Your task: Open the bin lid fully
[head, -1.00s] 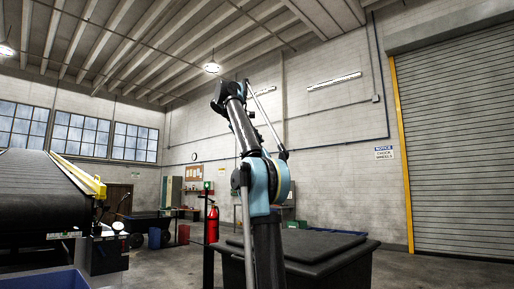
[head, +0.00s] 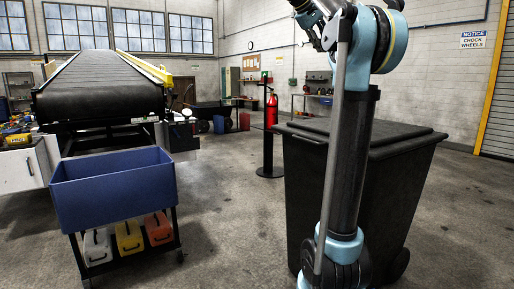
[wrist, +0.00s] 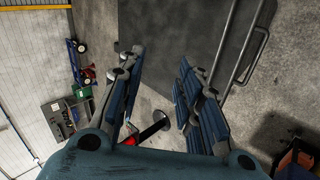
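A large black wheeled bin (head: 393,195) stands at the right in the head view, partly behind my arm. Its lid (head: 405,138) lies flat and shut on top. Whether the gripper is near the lid cannot be told.
A blue tub (head: 115,190) on a cart with several cases stands at the left, before a belt loader (head: 100,95). A post with a fire extinguisher (head: 271,108) stands behind. Floor between cart and bin is clear. The wrist view shows a dark panel (wrist: 165,40) and metal rails (wrist: 243,60).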

